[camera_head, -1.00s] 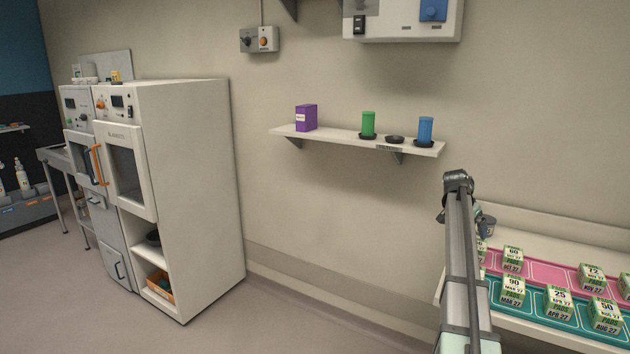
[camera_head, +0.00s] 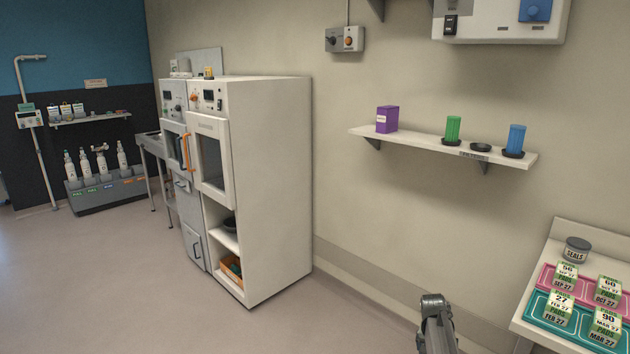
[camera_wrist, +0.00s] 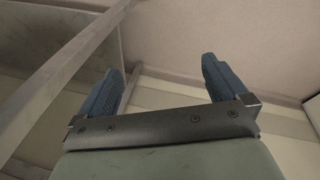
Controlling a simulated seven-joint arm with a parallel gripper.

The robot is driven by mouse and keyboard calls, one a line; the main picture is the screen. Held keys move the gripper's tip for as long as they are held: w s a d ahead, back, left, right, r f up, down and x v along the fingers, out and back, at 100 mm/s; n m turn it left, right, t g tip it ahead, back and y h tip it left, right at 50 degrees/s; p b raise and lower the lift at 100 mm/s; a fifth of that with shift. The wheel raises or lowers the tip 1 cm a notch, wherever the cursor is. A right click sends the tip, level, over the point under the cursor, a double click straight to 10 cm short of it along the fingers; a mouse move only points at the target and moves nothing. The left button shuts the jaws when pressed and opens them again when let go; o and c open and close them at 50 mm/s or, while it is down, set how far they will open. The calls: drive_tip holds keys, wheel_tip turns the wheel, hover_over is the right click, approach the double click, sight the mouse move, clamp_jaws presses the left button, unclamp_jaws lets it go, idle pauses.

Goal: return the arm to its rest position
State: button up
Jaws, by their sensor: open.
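My gripper (camera_wrist: 165,85) shows in the wrist view with its two blue fingers spread wide apart. Nothing is between them. Behind the fingers are a beige wall or floor surface and pale rails, close to the camera. In the head view, a dark grey end part of my arm (camera_head: 437,325) rises from the bottom edge, left of the counter. The gripper's fingers cannot be made out in the head view.
A counter (camera_head: 520,318) at the right bears pink and teal trays with several pad boxes and a seals tin (camera_head: 576,250). A wall shelf (camera_head: 420,144) holds a purple box and green and blue containers. A tall white cabinet (camera_head: 265,190) stands left. The floor between is clear.

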drive_tip(key=s+a+f+n+g+y, duration=0.1)
drive_tip(key=s+a+f+g, duration=0.1)
drive_tip(key=s+a+f, duration=0.7)
drive_tip(key=s+a+f+n+g+y, duration=0.1)
drive_tip(key=s+a+f+n, duration=0.15)
drive_tip(key=s+f, duration=0.65)
drive_tip(key=s+a+f+n+g+y, duration=0.15)
drive_tip(key=s+a+f, duration=0.4)
drive_tip(key=s, duration=0.85)
drive_tip(key=s+a+f+g, duration=0.1)
drive_tip(key=s+a, duration=0.1)
drive_tip(key=s, duration=0.5)
drive_tip(key=s+a+f+g, duration=0.1)
drive_tip(key=s+a, duration=0.1)
drive_tip(key=s, duration=0.6)
drive_tip(key=shift+s+a, duration=0.15)
drive_tip(key=shift+a, duration=0.15)
drive_tip(key=shift+g+h, duration=0.25)
